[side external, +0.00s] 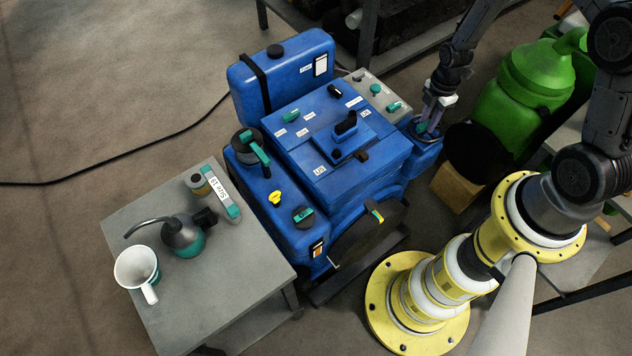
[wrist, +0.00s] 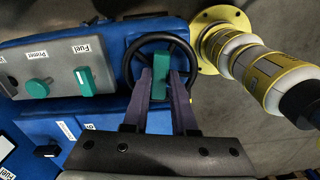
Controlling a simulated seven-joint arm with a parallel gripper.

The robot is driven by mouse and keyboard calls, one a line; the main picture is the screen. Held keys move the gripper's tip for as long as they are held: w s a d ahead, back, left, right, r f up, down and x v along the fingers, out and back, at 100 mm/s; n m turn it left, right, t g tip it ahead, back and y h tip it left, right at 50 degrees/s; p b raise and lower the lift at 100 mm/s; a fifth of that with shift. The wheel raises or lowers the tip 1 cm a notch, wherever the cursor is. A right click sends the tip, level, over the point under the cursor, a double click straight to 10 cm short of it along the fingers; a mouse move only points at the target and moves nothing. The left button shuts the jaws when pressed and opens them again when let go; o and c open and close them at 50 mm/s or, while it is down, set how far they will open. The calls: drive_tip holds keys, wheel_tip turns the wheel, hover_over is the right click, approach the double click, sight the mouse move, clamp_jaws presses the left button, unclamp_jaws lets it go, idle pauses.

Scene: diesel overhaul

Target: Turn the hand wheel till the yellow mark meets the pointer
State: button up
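The hand wheel (wrist: 137,48) is a black ring with a teal crossbar (wrist: 162,68), at the top centre of the wrist view. My gripper (wrist: 162,78) reaches over it with one purple finger on each side of the crossbar. The gap between the fingers matches the bar's width, and they look shut on it. In the side view my gripper (side external: 427,122) points down at the blue engine's right corner and hides most of the wheel. A dark flywheel (side external: 366,240) at the engine's front carries a yellow and teal mark (side external: 375,212). I cannot make out a pointer.
The blue engine (side external: 335,150) has a grey panel (side external: 372,92) with teal knobs beside the wheel. A green container (side external: 520,85) stands close to the right of my gripper.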

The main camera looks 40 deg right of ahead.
clamp_jaws()
drive_tip(key=shift+n, duration=0.9)
drive_tip(key=o, duration=0.5)
unclamp_jaws()
drive_tip(key=shift+r, duration=2.75)
